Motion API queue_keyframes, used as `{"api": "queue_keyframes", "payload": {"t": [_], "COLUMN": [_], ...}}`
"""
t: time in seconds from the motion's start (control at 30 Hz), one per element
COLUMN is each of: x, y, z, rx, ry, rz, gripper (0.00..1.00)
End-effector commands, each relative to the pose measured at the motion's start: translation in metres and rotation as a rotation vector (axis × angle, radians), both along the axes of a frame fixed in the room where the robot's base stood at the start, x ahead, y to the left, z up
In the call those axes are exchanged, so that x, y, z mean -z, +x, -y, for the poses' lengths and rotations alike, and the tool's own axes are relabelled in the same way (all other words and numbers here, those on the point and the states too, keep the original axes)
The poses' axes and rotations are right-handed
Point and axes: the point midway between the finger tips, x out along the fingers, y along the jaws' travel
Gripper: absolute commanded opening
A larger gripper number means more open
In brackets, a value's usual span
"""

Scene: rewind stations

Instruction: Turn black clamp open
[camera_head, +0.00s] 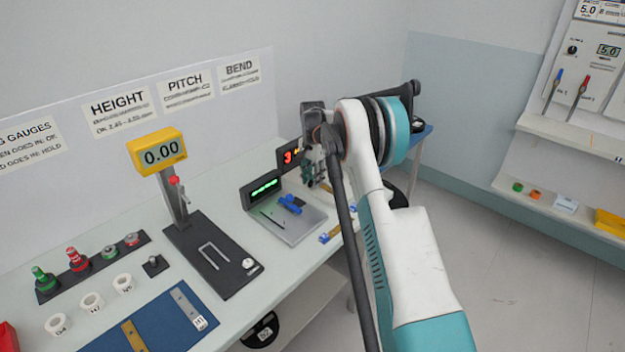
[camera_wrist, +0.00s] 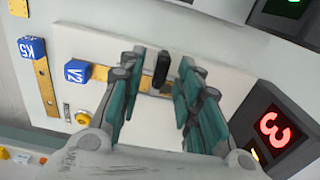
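The black clamp (camera_wrist: 162,70) shows in the wrist view as a small dark upright piece at the end of a brass strip (camera_wrist: 102,74) on a pale plate (camera_wrist: 150,112). My gripper (camera_wrist: 160,62) is open, with one teal-and-grey finger on each side of the clamp. A gap shows between the clamp and each finger; whether the fingertips are level with it in depth, I cannot tell. In the head view my gripper (camera_head: 314,172) is over the far end of the bench, and I cannot make out the clamp there.
Blue blocks marked V2 (camera_wrist: 75,72) and K5 (camera_wrist: 32,48) and a yellow button (camera_wrist: 82,117) are left of the fingers. A display box showing a red 3 (camera_wrist: 272,128) stands close on the right. In the head view a grey scale tray (camera_head: 300,232) is nearby.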

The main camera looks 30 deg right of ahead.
Motion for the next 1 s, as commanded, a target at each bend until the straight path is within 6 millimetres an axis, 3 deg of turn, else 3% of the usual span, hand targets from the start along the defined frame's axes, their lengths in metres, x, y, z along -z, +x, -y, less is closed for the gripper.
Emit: {"api": "queue_keyframes", "payload": {"t": [0.2,0.37,0.73,1.0], "x": [0.0,-0.0001,-0.0004,-0.0008], "y": [0.0,0.0,0.0001,0.0009], "z": [0.0,0.0,0.0,-0.0002], "rx": [0.0,0.0,-0.019,-0.145], "ry": [0.0,0.0,0.0,0.0], "rz": [0.0,0.0,0.0,0.0], "gripper": [0.32,0.0,0.0,0.0]}}
